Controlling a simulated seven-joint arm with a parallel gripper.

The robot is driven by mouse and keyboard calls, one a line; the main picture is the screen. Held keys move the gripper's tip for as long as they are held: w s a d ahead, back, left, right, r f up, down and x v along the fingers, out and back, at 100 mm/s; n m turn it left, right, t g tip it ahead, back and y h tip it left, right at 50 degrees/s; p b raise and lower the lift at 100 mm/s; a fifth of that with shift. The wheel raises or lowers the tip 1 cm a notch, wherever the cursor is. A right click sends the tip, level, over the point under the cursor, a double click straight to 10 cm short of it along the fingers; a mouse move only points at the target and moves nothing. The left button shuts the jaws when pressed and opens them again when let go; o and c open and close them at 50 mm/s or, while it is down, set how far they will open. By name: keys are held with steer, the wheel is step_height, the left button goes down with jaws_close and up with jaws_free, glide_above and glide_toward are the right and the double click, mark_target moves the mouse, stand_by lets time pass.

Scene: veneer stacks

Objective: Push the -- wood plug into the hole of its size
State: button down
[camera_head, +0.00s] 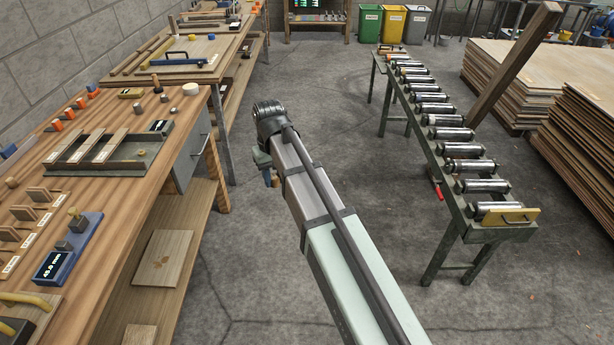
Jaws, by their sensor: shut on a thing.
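My arm reaches up from the bottom, and my gripper (267,173) hangs at its far end over the aisle, just right of the workbench (165,130). It is partly hidden by my own arm. It is shut on a small brown piece (269,181), too small to identify surely as the wood plug. Small round pieces stand on the bench: a pale one (190,89) and a dark one (165,97). A dark tray (110,172) on the bench holds several wooden strips. I cannot make out the plug's hole or any size mark for it.
A blue gauge (67,250) reading about 45.0 mm lies on the near bench. A wooden board (158,262) lies on the shelf below. A roller conveyor (455,185) stands to the right, with veneer stacks (575,130) beyond. The floor between is clear.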

steer(key=s+a+r+n, duration=0.25)
steer(key=s+a, duration=0.45)
steer(key=a, duration=0.6)
steer(key=s+a+r+n, duration=0.1)
steer(key=s+a+n, duration=0.2)
steer(key=s+a, duration=0.7)
steer(key=s+a+r+n, duration=0.2)
steer(key=s+a+n, duration=0.15)
steer(key=a, duration=1.25)
steer(key=s+a+r+n, duration=0.2)
steer(key=s+a, duration=0.4)
steer(key=s, duration=0.6)
steer(key=s+a+r+n, duration=0.15)
steer(key=s+a, duration=0.45)
steer(key=s, duration=0.6)
steer(key=s+a+r+n, duration=0.15)
steer(key=s+a, duration=0.45)
steer(key=s, duration=0.6)
steer(key=w+d+f+m, duration=0.1)
steer(key=d+f, duration=0.2)
steer(key=d, duration=0.2)
steer(key=shift+w+f, duration=0.2)
steer(key=shift+f, duration=0.1)
steer(key=shift+d, duration=0.15)
steer(key=shift+f, duration=0.15)
steer(key=shift+f, duration=2.75)
